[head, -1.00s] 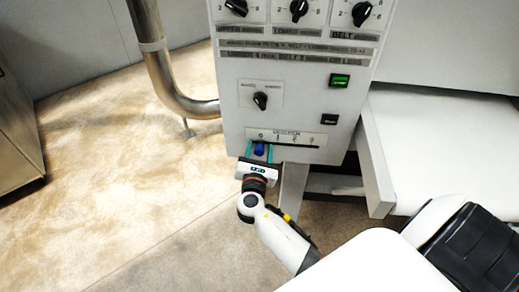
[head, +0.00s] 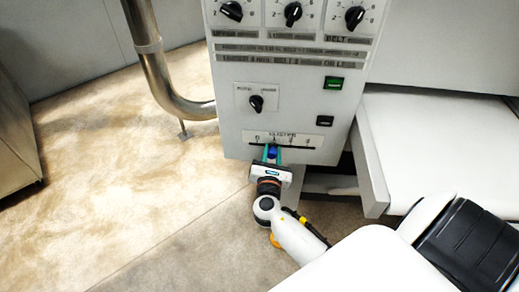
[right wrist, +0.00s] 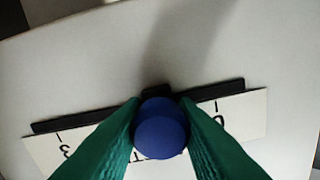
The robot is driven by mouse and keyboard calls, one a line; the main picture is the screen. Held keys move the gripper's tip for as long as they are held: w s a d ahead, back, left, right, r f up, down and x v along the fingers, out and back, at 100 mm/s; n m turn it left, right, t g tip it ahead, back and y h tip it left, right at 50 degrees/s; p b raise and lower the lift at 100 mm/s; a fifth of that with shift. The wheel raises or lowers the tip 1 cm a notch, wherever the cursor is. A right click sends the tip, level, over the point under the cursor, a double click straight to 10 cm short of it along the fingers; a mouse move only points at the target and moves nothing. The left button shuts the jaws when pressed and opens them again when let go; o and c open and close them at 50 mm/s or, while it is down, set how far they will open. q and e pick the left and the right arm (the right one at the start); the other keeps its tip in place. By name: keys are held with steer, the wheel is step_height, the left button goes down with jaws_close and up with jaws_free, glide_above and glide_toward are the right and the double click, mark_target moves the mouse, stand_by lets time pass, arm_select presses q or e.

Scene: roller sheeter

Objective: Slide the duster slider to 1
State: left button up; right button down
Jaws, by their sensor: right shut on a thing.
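The duster slider is a dark slot (head: 300,148) with a small blue knob (head: 272,151), low on the grey-white control panel. Its scale plate (head: 310,139) has marks running from 0 on the left to 3 on the right in the head view. My right gripper (head: 272,155) is shut on the knob from below. In the right wrist view the round blue knob (right wrist: 162,128) sits between the two green fingers, roughly a third of the way from 0 to 3, about where 1 lies; the mark behind it is hidden. My left gripper is not in view.
Above the slider are a black selector knob (head: 256,103), a green button (head: 333,83), a black button (head: 325,121) and three dials along the top. A metal pipe (head: 150,60) stands left. A white belt table (head: 440,140) extends right.

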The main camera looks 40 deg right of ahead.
steer(key=shift+s+d, duration=0.2)
steer(key=shift+s, duration=0.05)
steer(key=shift+w+a, duration=0.1)
steer(key=c, duration=1.1)
jaws_free()
steer(key=shift+c, duration=0.2)
steer(key=b+v, duration=0.2)
steer(key=v, duration=1)
